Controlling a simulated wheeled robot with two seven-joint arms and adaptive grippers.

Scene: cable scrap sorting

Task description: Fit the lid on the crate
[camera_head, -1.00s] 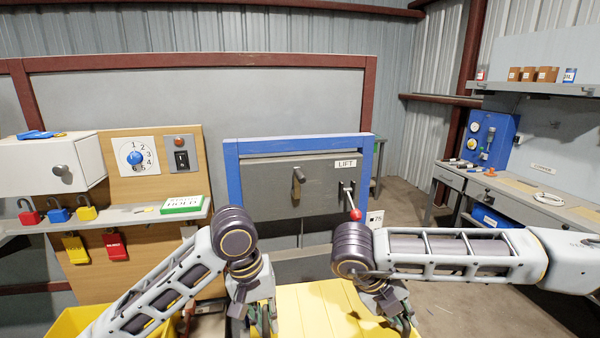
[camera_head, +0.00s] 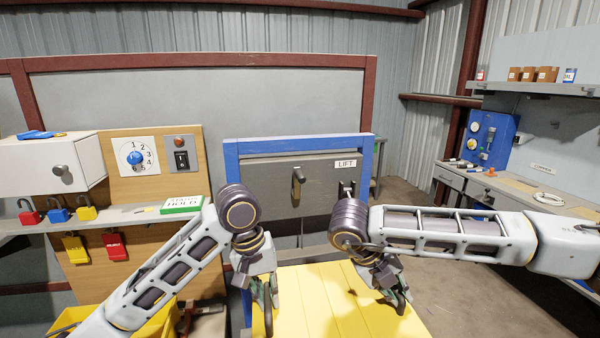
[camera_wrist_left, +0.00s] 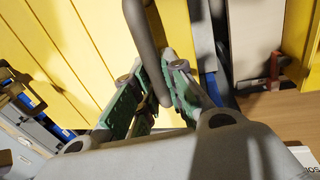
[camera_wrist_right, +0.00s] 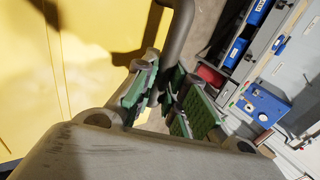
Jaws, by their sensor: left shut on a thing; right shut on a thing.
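The lid is a flat yellow ribbed panel (camera_head: 325,300) at the bottom middle of the head view. It also fills much of the left wrist view (camera_wrist_left: 40,45) and the right wrist view (camera_wrist_right: 90,75). My left gripper (camera_head: 267,292) is shut on a grey bar handle (camera_wrist_left: 147,50) at the lid's left side. My right gripper (camera_head: 393,284) is shut on a like handle (camera_wrist_right: 178,35) at its right side. A yellow open container (camera_head: 160,326), perhaps the crate, shows partly behind my left arm. What lies under the lid is hidden.
A blue-framed grey cabinet marked LIFT (camera_head: 270,190) stands just beyond the lid. A shelf with padlocks (camera_head: 105,215) is at the left. A workbench (camera_head: 520,195) runs along the right, with open floor before it.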

